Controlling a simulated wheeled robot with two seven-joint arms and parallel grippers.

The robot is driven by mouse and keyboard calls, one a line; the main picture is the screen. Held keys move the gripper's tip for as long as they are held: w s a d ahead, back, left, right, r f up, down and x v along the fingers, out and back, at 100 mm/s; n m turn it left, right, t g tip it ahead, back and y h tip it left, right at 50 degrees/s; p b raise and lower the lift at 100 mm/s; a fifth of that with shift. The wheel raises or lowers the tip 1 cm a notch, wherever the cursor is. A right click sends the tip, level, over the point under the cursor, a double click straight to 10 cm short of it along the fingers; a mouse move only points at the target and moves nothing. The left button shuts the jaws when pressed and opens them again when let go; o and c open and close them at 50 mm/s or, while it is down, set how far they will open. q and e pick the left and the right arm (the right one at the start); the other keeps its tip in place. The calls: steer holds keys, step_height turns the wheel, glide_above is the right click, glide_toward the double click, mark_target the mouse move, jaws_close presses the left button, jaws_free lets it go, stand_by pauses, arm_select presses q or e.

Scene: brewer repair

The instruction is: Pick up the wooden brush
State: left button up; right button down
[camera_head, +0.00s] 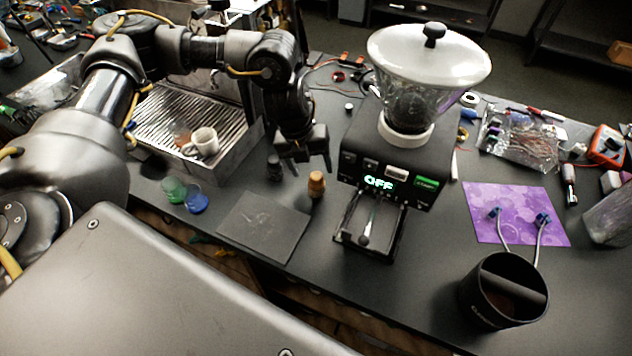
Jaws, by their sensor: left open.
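A small upright object with a tan wooden top (317,183), which looks like the wooden brush, stands on the dark counter between the espresso machine and the grinder. Its bristles cannot be made out. My left gripper (311,168) points down with its fingers apart, just above and behind the brush. Nothing shows between the fingers, and I cannot tell whether they touch the brush. My right gripper is not in view.
A grinder (375,160) with an "OFF" display stands close right of the brush. A small dark cylinder (275,168) and a black mat (264,226) lie left. A knock box (503,293) and purple sheet (480,205) are right. The front middle counter is clear.

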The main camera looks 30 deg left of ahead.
mark_target(314, 174)
arm_select(q)
steer(key=p+x, duration=0.1)
steer(key=x, duration=0.2)
steer(key=shift+s+d+f+p, duration=0.1)
steer(key=shift+s+f+p, duration=0.05)
steer(key=shift+f+p, duration=0.2)
steer(key=shift+d+f, duration=0.1)
steer(key=shift+f, duration=0.4)
steer(key=c, duration=1.1)
steer(key=shift+r, duration=0.25)
steer(key=shift+c, duration=0.5)
steer(key=b+v, duration=0.1)
steer(key=v, duration=0.1)
steer(key=d+v, duration=0.1)
steer(key=v, duration=0.2)
steer(key=b+v, duration=0.1)
steer(key=v, duration=0.2)
steer(key=shift+w+d+r+b, duration=0.3)
steer(key=shift+w, duration=0.1)
steer(key=shift+r, duration=0.65)
